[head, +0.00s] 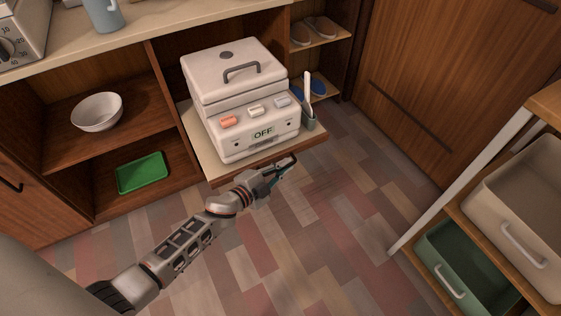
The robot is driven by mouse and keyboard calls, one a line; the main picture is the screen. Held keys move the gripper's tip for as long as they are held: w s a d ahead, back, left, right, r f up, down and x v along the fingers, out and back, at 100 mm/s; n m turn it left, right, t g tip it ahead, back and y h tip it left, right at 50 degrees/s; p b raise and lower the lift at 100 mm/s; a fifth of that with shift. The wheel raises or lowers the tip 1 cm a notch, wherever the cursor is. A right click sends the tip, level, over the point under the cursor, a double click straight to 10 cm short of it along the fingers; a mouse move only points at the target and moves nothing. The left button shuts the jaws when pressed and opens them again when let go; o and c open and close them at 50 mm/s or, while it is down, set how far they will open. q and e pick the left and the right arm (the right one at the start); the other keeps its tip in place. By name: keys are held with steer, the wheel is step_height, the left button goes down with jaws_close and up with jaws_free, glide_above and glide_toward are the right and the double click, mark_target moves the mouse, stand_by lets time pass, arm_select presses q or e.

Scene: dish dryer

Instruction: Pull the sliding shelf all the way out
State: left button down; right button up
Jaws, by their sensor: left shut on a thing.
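The sliding shelf (312,133) is a light board with a brown front edge. It sticks out of the wooden cabinet, past the cabinet front, over the floor. A white dish dryer (235,90) with a grey handle and an "OFF" display stands on it. My left gripper (286,168) is at the shelf's front edge, right of its middle, and is shut on that edge. The fingertips are small and partly hidden against the edge. How much of the shelf is still inside the cabinet is hidden by the dryer. My right gripper is not in view.
A white bowl (97,111) and green tray (143,172) sit in the left cabinet. A rack with a beige bin (525,215) and green bin (460,265) is at right. Floor before the shelf is clear.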

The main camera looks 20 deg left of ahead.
arm_select(q)
steer(key=s+d, duration=0.3)
steer(key=d, duration=0.1)
steer(key=shift+s+p, duration=0.2)
steer(key=shift+p, duration=0.1)
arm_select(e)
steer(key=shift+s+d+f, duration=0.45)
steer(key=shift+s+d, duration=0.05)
arm_select(q)
steer(key=shift+a, duration=0.1)
steer(key=c, duration=2.4)
jaws_free()
steer(key=shift+c, duration=0.2)
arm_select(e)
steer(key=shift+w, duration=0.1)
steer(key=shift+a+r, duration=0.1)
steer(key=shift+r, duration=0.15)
arm_select(q)
steer(key=v, duration=1.2)
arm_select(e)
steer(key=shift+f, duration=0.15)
